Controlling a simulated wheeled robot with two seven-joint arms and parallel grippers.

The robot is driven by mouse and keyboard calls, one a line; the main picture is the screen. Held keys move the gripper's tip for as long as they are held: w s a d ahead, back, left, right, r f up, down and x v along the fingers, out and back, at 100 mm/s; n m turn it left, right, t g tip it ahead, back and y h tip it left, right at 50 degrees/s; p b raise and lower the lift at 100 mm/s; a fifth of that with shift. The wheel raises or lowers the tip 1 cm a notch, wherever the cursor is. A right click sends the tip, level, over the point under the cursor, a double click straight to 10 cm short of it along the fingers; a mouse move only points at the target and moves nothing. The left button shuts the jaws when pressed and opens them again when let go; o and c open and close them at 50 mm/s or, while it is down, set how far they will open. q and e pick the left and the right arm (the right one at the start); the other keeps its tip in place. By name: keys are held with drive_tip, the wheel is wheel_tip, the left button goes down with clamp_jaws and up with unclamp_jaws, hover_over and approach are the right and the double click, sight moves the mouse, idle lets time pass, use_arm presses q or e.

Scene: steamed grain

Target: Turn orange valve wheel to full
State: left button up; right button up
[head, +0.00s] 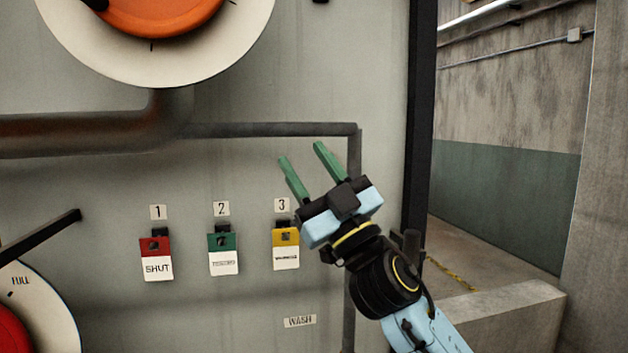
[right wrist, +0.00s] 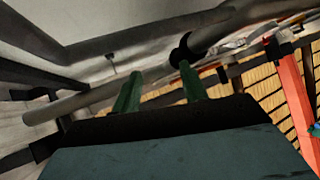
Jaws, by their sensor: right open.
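The orange valve wheel (head: 165,18) shows at the top left of the head view, cut off by the top edge. It sits in front of a round cream dial plate (head: 110,58) with a dark tick mark below the wheel. A black knob (head: 95,4) is at the wheel's upper left. My right gripper (head: 304,158) is open and empty, in front of the panel, to the right of and below the wheel, well apart from it. Its green fingers also show in the right wrist view (right wrist: 160,88), with nothing between them. My left gripper is not in view.
Red (head: 156,258), green (head: 223,252) and yellow (head: 285,248) tags hang under numbers 1, 2 and 3. A thick pipe (head: 90,132) crosses the panel. A red wheel (head: 12,330) on a dial marked FULL (head: 50,305) and a black lever (head: 40,240) are lower left.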

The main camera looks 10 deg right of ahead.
drive_tip(key=shift+w+d+f+m+t+h, duration=0.2)
drive_tip(key=shift+d+f+m+t+h, duration=0.05)
drive_tip(key=shift+f+m+h, duration=0.35)
drive_tip(key=shift+w+d+f+m+t+h, duration=0.15)
drive_tip(key=shift+d+f+m+t+h, duration=0.1)
drive_tip(key=shift+f+m+h, duration=0.35)
drive_tip(key=shift+r, duration=0.1)
